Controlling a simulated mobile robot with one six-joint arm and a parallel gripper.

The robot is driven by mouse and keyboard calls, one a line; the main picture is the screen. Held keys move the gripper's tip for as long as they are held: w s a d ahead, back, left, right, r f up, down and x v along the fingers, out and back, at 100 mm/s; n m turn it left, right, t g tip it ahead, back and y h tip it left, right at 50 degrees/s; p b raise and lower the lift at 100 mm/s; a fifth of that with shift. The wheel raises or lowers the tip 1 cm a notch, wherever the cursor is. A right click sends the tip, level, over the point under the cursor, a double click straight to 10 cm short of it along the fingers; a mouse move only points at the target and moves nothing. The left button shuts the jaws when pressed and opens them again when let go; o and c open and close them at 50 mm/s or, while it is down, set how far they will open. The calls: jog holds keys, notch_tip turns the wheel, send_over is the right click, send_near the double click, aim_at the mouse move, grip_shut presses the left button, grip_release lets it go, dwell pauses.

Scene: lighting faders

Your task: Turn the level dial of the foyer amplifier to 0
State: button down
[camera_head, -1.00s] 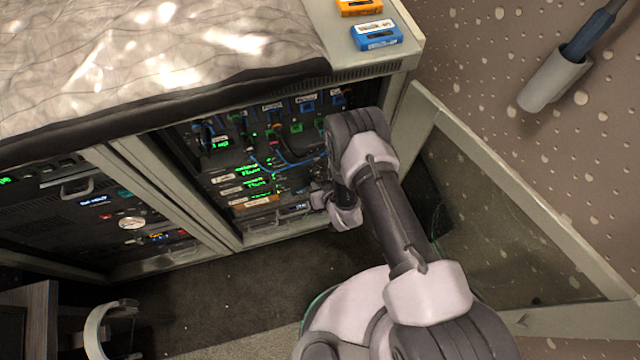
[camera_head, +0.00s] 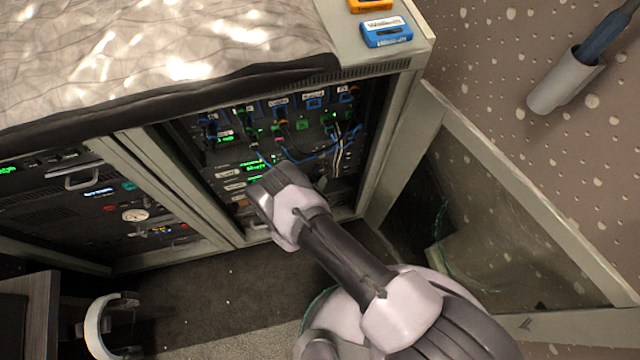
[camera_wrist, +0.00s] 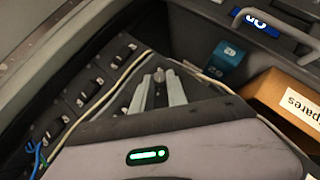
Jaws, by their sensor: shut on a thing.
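In the wrist view the fingers of my gripper (camera_wrist: 160,82) are nearly together, shut on a small grey knob-like piece (camera_wrist: 159,76). The fingers hide most of it, and I cannot read its setting or tell for sure that it is the level dial. In the head view, rack units with green displays (camera_head: 257,167) sit in the open right bay of the cabinet. My arm's wrist part covers the lower part of that bay and hides my gripper there. I cannot tell which unit is the foyer amplifier.
In the wrist view a brown box labelled "Spares" (camera_wrist: 285,100) and a teal object (camera_wrist: 229,56) lie right of my gripper. Blue cables (camera_head: 310,158) hang across the bay. An opened glass door (camera_head: 520,210) stands to the right.

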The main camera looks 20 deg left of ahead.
jog(key=shift+s+a+f+n+t+h, duration=0.1)
jog(key=shift+f+n+t+h, duration=0.1)
jog(key=shift+n+t+h, duration=0.4)
jog(key=shift+s+a+f+n+t+h, duration=0.1)
jog(key=shift+f+n+t+h, duration=0.05)
jog(key=shift+n+t+h, duration=0.45)
jog(key=c, duration=1.3)
grip_release()
jog(key=shift+w, duration=0.1)
jog(key=p+v, duration=0.1)
jog(key=v, duration=0.4)
jog(key=p+v, duration=0.1)
jog(key=v, duration=0.5)
jog(key=p+v, duration=0.1)
jog(key=v, duration=0.5)
jog(key=shift+s+f, duration=0.25)
jog(key=shift+s, duration=0.05)
